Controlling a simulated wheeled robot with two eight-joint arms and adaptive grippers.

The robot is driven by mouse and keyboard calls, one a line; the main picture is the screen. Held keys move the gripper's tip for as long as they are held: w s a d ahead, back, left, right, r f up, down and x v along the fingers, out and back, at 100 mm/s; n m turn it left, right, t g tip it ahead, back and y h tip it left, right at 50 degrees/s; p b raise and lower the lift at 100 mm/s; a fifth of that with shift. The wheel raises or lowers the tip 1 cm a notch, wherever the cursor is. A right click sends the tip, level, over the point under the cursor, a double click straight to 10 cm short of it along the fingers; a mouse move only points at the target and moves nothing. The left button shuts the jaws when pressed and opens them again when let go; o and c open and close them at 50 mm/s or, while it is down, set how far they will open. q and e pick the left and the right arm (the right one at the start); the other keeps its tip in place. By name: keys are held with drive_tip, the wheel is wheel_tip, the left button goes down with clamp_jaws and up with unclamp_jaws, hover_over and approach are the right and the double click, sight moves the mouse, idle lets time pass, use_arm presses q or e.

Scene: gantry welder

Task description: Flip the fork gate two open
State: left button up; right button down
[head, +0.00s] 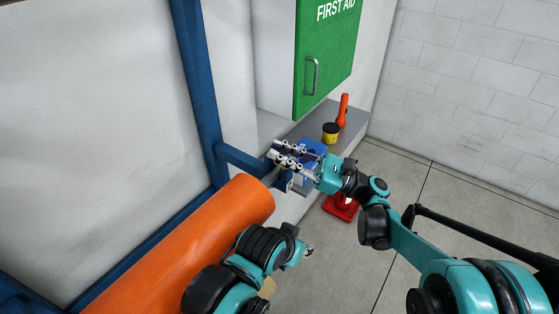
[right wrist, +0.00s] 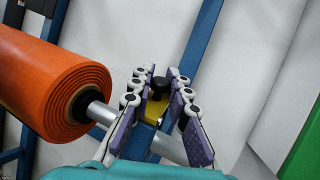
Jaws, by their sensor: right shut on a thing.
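A yellow piece with a black knob, which looks like the fork gate (right wrist: 155,110), sits at the shaft end of the orange roll in the right wrist view. I cannot read which number it bears. My right gripper (right wrist: 164,79) has its two fingers on either side of the black knob (right wrist: 166,82), shut on it. In the head view, my right gripper (head: 280,154) is at the blue frame's arm, beyond the roll's end, and hides the gate. My left gripper (head: 306,250) is lower, right of the roll's end and away from the gate; its fingers are too small to read.
The orange roll (head: 190,240) lies along the blue frame (head: 202,90); its metal shaft (right wrist: 102,112) shows in the wrist view. A green first aid cabinet (head: 323,60) hangs above a grey ledge with a yellow-black tin (head: 330,132) and an orange object (head: 343,108).

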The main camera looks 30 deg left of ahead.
drive_tip(key=shift+d+n+g+y+b, duration=0.3)
drive_tip(key=shift+n+g+y+b, duration=0.4)
drive_tip(key=shift+g+y+b, duration=0.15)
drive_tip(key=shift+r, duration=0.1)
drive_tip(key=c, duration=1.5)
unclamp_jaws()
drive_tip(key=shift+o, duration=0.2)
drive_tip(key=v, duration=1.2)
